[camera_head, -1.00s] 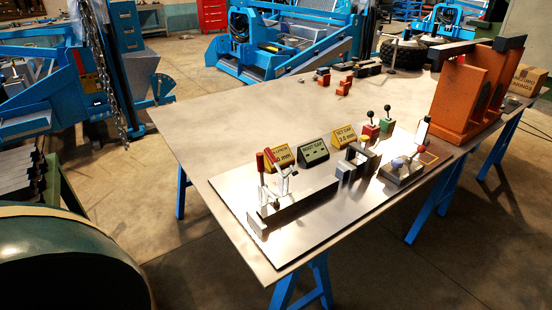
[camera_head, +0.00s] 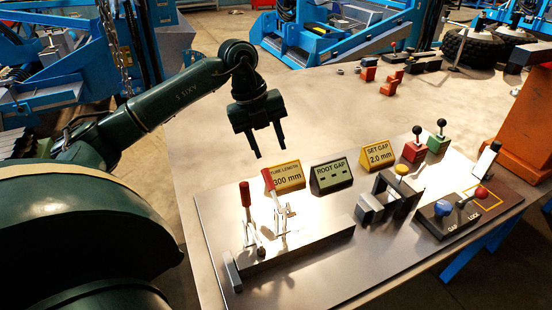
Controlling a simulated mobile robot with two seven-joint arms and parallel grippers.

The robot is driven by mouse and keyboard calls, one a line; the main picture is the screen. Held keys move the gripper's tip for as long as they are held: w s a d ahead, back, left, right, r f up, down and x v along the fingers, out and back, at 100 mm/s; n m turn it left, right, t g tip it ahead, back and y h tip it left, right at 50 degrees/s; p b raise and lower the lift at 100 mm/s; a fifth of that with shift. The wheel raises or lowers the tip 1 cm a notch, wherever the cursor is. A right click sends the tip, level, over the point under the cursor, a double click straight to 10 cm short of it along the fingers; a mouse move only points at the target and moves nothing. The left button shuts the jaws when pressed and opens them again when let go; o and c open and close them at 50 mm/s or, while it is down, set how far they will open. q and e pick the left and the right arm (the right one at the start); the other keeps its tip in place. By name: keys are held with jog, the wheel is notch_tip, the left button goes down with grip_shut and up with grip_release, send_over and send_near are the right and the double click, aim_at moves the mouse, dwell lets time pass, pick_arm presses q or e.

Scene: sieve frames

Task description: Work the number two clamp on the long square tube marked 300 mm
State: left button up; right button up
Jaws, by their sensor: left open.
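A long square metal tube (camera_head: 310,241) lies at the front left of the metal plate. Two toggle clamps with upright red handles stand along it, a left one (camera_head: 245,194) and a right one (camera_head: 268,180). I can read no number on either clamp. A yellow sign (camera_head: 286,177) reading "300 mm" stands behind them. My left gripper (camera_head: 271,149) is open and empty, pointing down above and behind the right clamp and the yellow sign, apart from both. My right gripper does not show.
A "ROOT GAP" sign (camera_head: 331,176) and a "SET GAP 2.0 mm" sign (camera_head: 377,154) stand to the right. Dark blocks (camera_head: 388,199), a red lever box (camera_head: 414,152) and a green one (camera_head: 438,143) are beyond. The table's left back area is clear.

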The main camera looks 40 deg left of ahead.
aim_at(265, 171)
pick_arm(q)
jog(key=a+r+n+y, duration=0.1)
jog(key=a+r+y, duration=0.1)
jog(key=a, duration=0.2)
jog(key=f, duration=0.4)
jog(key=w+d+f, duration=0.1)
jog(key=f, duration=0.3)
jog(key=w+f, duration=0.1)
jog(key=f, duration=0.4)
jog(key=shift+d+p, duration=0.15)
jog(key=shift+p, duration=0.2)
jog(key=shift+s, duration=0.1)
grip_shut()
